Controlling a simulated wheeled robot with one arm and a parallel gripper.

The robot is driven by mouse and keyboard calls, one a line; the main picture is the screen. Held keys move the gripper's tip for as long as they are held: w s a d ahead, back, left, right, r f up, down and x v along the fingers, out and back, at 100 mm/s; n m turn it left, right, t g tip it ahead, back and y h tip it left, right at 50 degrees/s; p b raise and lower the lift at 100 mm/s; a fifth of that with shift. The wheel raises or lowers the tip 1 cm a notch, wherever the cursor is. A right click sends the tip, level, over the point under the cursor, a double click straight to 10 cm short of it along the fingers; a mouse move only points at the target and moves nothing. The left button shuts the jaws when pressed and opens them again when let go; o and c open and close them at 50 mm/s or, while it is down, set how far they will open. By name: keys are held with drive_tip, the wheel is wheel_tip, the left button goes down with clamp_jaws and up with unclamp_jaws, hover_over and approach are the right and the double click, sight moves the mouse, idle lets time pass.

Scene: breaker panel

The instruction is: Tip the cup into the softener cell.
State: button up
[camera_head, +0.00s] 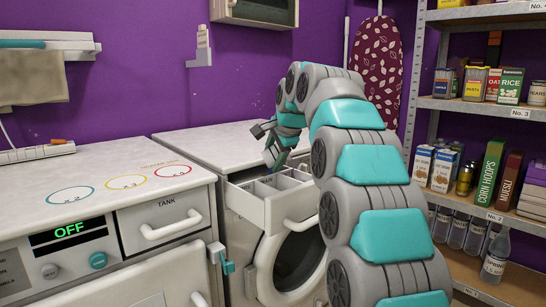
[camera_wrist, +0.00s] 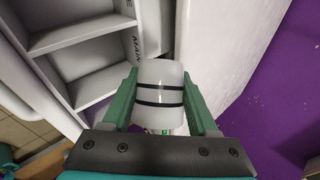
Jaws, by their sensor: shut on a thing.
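A pale cup with two black bands (camera_wrist: 158,75) is between the green fingers of my gripper (camera_wrist: 160,92) in the wrist view. The gripper is shut on it. In the head view my gripper (camera_head: 270,142) is above the back of the open detergent drawer (camera_head: 278,212), and the cup cannot be made out. The drawer's cells (camera_wrist: 85,58) lie left of the cup in the wrist view, apart from it. A wall there reads "MAIN"; another label is cut off. I cannot tell which cell is the softener cell. The cup's contents and tilt are unclear.
The washing machine door (camera_head: 292,262) is below the drawer. A counter unit with a tank drawer (camera_head: 165,219) stands at left. Shelves with boxes (camera_head: 492,170) stand at right, and an ironing board (camera_head: 376,70) leans on the purple wall behind.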

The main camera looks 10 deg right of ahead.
drive_tip(key=shift+d+y+p, duration=0.1)
drive_tip(key=shift+y+p, duration=0.2)
drive_tip(key=shift+p, duration=0.15)
idle(0.5)
drive_tip(key=shift+f, duration=0.1)
idle(0.8)
drive_tip(key=shift+d+m+y+p, duration=0.15)
drive_tip(key=shift+m+y+p, duration=0.15)
drive_tip(key=shift+p, duration=0.45)
idle(0.4)
idle(0.8)
drive_tip(key=shift+d+m+y+p, duration=0.35)
drive_tip(key=shift+y+p, duration=0.45)
drive_tip(key=shift+p, duration=0.55)
idle(1.3)
drive_tip(key=shift+a+f, duration=0.1)
drive_tip(key=shift+a+r+n+h+p, duration=0.35)
drive_tip(key=shift+r+n+h+p, duration=0.1)
drive_tip(key=shift+h+p, duration=0.65)
drive_tip(key=shift+a+f+h, duration=0.15)
drive_tip(key=shift+f+h, duration=0.05)
drive_tip(key=shift+h, duration=0.2)
wheel_tip(320, 180, up, 3)
drive_tip(key=n+h, duration=0.1)
drive_tip(key=h, duration=0.1)
drive_tip(key=n+h, duration=0.1)
drive_tip(key=h, duration=0.1)
drive_tip(key=shift+a+f+h, duration=0.15)
drive_tip(key=shift+h, duration=0.25)
